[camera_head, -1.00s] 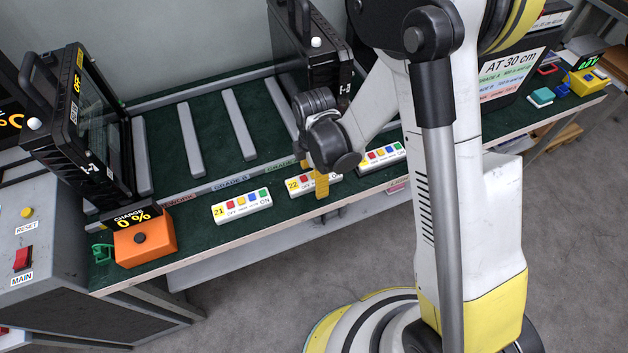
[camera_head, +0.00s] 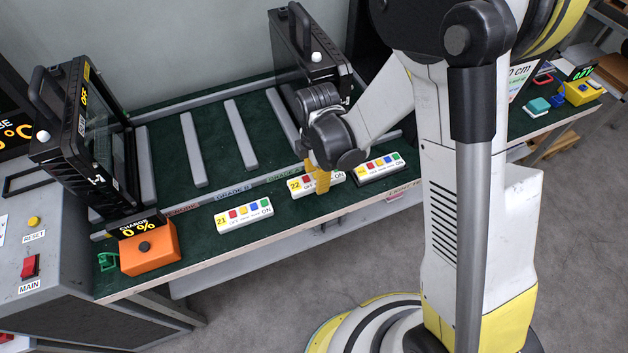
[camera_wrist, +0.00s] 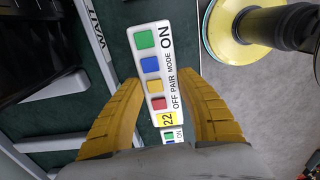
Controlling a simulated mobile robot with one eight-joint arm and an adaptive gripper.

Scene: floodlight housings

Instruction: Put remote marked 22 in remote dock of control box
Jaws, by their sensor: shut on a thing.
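The remote marked 22 (camera_head: 300,184) is a white bar with a yellow number end and coloured buttons. It is at the bench's front strip, between two similar remotes. My gripper (camera_head: 322,180) is shut on it, with yellow fingers across its long sides. The wrist view shows remote 22 (camera_wrist: 156,75) between both fingers (camera_wrist: 160,88), its ON end pointing away. Whether it touches the bench is hard to tell. A grey box with RESET and MAIN buttons (camera_head: 60,265) stands at the left, seemingly the control box. A dark rectangular frame (camera_head: 8,185) on its top may be the dock.
Remote 21 (camera_head: 243,213) lies left of my gripper, and another remote (camera_head: 382,167) lies close on its right. An orange charge box (camera_head: 150,250) sits at the bench's left end. Black floodlight housings (camera_head: 85,140) (camera_head: 305,50) stand behind, beside grey rails.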

